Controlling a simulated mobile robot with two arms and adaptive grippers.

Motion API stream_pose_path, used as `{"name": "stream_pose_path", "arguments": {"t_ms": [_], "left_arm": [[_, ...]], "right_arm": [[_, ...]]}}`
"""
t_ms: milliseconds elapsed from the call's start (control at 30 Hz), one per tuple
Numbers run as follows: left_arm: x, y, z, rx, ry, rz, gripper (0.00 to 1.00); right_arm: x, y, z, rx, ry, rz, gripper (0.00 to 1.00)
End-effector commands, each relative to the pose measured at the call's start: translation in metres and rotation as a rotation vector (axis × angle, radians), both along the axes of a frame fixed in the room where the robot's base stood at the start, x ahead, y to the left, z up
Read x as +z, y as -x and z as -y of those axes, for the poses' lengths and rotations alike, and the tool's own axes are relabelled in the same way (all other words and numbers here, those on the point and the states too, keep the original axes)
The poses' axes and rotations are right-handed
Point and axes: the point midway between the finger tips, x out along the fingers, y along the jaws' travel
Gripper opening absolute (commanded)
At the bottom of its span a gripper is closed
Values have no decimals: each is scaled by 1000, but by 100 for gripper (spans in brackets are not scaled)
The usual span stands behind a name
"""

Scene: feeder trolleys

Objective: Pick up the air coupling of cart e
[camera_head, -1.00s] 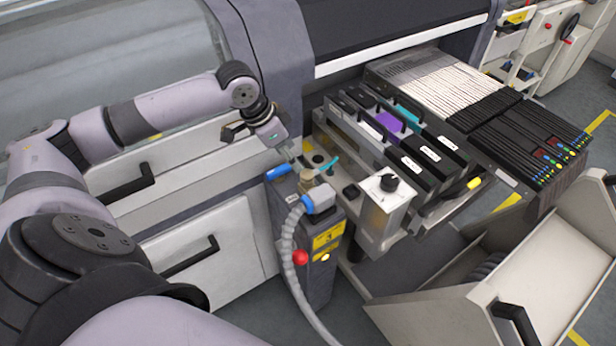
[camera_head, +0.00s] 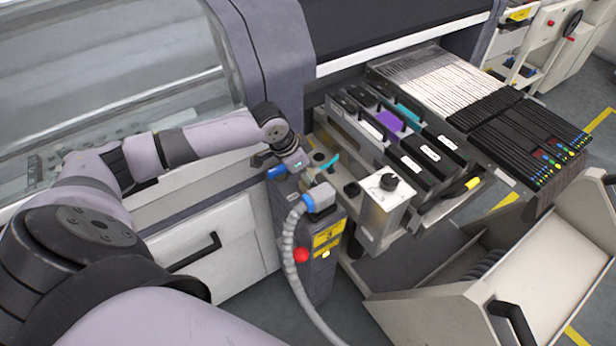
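The air coupling (camera_head: 320,197) is a blue-and-grey fitting with a ribbed grey hose (camera_head: 291,240) hanging from it. It sits at the top of a dark post (camera_head: 318,262) with yellow labels and a red button. My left gripper (camera_head: 311,176) is just above and behind the coupling, pointing down toward it. Its fingers are small and partly hidden among the fittings, so I cannot tell whether they touch it or how wide they are. My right gripper is not in view.
A blue handle (camera_head: 277,173) and a cyan piece (camera_head: 329,162) are close beside the gripper. A pale open bin (camera_head: 515,262) is at lower right.

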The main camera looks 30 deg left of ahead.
Motion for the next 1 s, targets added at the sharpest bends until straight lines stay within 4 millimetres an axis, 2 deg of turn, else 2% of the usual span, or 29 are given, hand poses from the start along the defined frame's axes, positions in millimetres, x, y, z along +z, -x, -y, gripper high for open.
{"name": "stream_pose_path", "arguments": {"t_ms": [67, 833, 1000], "left_arm": [[0, 0, 0, 0, 0, 0, 52], [1, 0, 0, 1, 0, 0, 1], [1, 0, 0, 1, 0, 0, 0]], "right_arm": [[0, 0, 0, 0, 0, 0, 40], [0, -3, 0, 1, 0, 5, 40], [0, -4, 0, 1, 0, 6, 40]]}}
